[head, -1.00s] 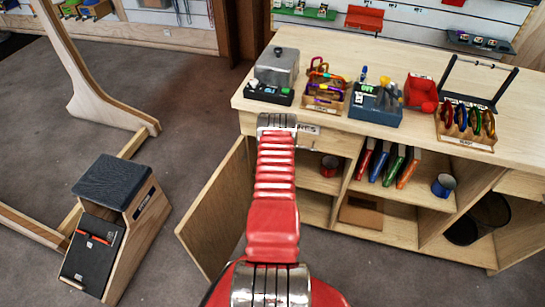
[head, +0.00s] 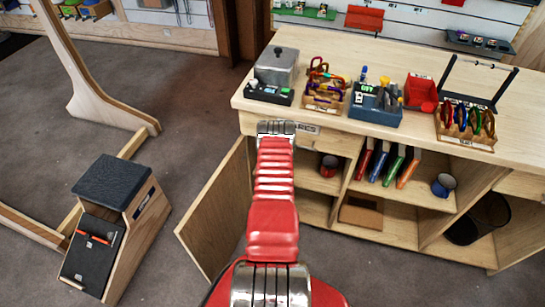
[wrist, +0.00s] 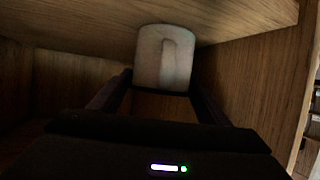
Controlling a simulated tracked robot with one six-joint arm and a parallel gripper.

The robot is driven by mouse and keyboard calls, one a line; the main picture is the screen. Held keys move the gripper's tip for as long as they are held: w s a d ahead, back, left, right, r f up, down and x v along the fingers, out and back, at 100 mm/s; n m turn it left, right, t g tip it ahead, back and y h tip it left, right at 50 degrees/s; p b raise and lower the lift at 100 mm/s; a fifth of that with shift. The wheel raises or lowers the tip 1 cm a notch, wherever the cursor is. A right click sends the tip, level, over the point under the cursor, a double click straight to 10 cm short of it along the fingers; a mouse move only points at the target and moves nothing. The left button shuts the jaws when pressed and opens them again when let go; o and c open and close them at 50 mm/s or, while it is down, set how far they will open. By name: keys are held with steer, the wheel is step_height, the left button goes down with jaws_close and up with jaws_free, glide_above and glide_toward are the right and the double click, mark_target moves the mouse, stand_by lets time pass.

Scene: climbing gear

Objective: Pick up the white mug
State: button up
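The white mug (wrist: 165,52) is in the wrist view, inside a dim wooden compartment, with its handle facing my camera. My gripper (wrist: 161,82) is open. Its two dark fingers point towards the mug, one to its left and one to its right. I see gaps between the fingers and the mug's sides, and cannot tell how far the fingertips reach along it. In the head view my own arm and the counter hide the mug and the gripper.
Wooden walls close in around the gripper, with a panel (wrist: 235,15) above. In the head view the counter (head: 420,135) holds gear boxes, and its open cabinet door (head: 215,215) stands left of my arm.

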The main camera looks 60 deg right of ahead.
steer(key=c, duration=0.7)
steer(key=shift+r, duration=0.7)
steer(key=s+a+r, duration=0.1)
steer(key=s+a, duration=0.3)
steer(key=a, duration=0.4)
steer(key=s+a+r, duration=0.1)
steer(key=s+a, duration=0.3)
steer(key=a, duration=0.3)
steer(key=shift+s+a, duration=0.35)
steer(key=shift+a, duration=0.05)
